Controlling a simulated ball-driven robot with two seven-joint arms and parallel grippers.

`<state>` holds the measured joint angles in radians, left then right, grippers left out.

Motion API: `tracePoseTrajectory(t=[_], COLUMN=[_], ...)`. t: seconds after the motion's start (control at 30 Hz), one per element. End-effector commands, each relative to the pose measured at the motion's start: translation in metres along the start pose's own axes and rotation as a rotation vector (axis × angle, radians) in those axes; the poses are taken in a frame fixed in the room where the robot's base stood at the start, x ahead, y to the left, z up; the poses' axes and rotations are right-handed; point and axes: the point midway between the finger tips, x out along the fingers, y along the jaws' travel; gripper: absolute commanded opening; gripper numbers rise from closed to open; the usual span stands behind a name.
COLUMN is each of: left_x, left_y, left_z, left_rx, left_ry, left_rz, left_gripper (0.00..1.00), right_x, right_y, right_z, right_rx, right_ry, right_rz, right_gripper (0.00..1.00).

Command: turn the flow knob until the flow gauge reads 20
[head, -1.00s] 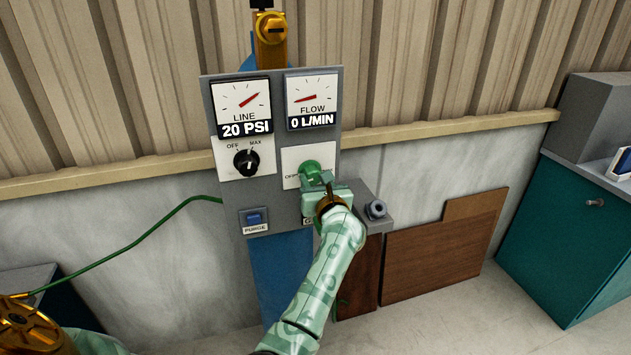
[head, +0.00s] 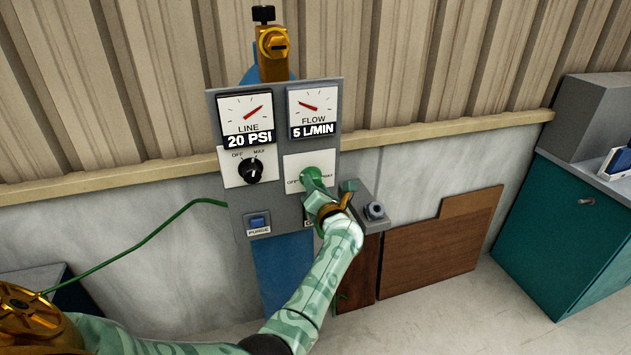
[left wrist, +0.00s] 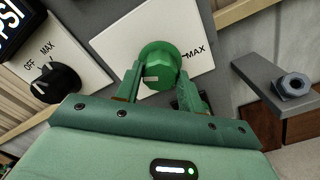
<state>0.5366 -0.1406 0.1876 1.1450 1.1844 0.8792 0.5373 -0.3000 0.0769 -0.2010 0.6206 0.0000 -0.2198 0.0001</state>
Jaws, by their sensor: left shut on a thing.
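The green flow knob (head: 311,177) sits on a white plate at the right of the grey panel (head: 275,205). In the left wrist view the knob (left wrist: 158,62) stands between the two fingers of my left gripper (left wrist: 160,88), which is shut on it. In the head view my left gripper (head: 318,192) covers the knob's lower part. The flow gauge (head: 312,112) above it reads 5 L/MIN, its red needle pointing to the upper left. My right gripper is not in view.
The line gauge (head: 246,118) reads 20 PSI, above a black knob (head: 251,171). A blue purge button (head: 258,222) sits below. A grey shelf with a round fitting (head: 374,211) juts out right of my gripper. A teal cabinet (head: 557,235) stands at the right.

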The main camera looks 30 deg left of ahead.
Motion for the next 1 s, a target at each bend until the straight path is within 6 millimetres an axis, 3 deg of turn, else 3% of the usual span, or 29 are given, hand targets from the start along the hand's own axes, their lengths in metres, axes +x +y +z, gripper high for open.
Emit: tracePoseTrajectory(t=[0.4, 1.0], left_x=[0.000, 0.000], left_y=[0.001, 0.000], left_z=[0.002, 0.001], left_rx=[0.394, 0.964], left_ry=[0.000, 0.001], left_rz=[-0.002, -0.002], left_gripper=[0.16, 0.16], right_x=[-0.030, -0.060], right_y=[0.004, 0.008], right_z=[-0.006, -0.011], right_rx=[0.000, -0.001], right_ry=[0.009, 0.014], right_rz=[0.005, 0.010], right_gripper=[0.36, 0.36])
